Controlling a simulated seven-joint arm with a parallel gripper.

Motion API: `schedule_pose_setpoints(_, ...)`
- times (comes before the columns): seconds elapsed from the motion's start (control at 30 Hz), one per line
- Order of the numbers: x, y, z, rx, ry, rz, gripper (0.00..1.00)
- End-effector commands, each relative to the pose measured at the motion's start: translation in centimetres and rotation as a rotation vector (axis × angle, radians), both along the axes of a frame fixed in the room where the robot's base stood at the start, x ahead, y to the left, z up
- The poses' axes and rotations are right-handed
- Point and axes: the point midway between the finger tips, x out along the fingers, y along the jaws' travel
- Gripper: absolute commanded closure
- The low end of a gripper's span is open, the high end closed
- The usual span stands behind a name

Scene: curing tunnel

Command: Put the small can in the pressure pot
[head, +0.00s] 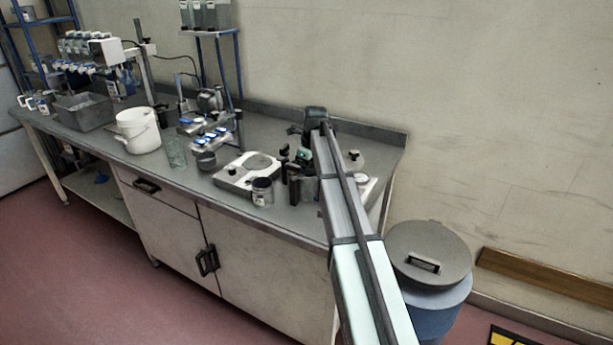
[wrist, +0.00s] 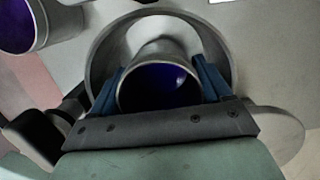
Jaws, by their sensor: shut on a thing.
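My gripper (wrist: 160,78) is shut on a small can (wrist: 160,47), with one blue finger on each side of it. The can is open-topped, grey outside and dark blue-purple inside. In the wrist view the round grey wall of the pressure pot (wrist: 101,58) rings the can. I cannot tell how far down the can is, or whether it touches the pot's floor. In the head view the pot (head: 309,190) stands near the right end of the bench, partly behind my arm. The held can is hidden there.
A second, labelled can (head: 262,192) stands left of the pot and shows in the wrist view (wrist: 25,22). A white hotplate-like device (head: 234,178) is behind it. A grey disc (wrist: 283,137) lies beside the pot. A lidded blue bin (head: 433,305) stands off the bench's right end.

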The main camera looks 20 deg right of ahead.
Motion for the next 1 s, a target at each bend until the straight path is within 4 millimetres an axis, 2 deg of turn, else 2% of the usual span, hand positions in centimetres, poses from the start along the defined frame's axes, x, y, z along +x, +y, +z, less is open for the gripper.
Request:
schedule_pose_setpoints(0.17,0.0,0.0,-1.8,0.000,0.000,0.000,0.66)
schedule_pose_setpoints(0.57,0.0,0.0,-2.2,0.000,0.000,0.000,0.66)
schedule_pose_setpoints(0.6,0.0,0.0,-2.2,0.000,0.000,0.000,0.21)
schedule_pose_setpoints(0.7,0.0,0.0,-2.2,0.000,0.000,0.000,0.12)
schedule_pose_setpoints(1.0,0.0,0.0,-1.9,0.000,0.000,0.000,0.12)
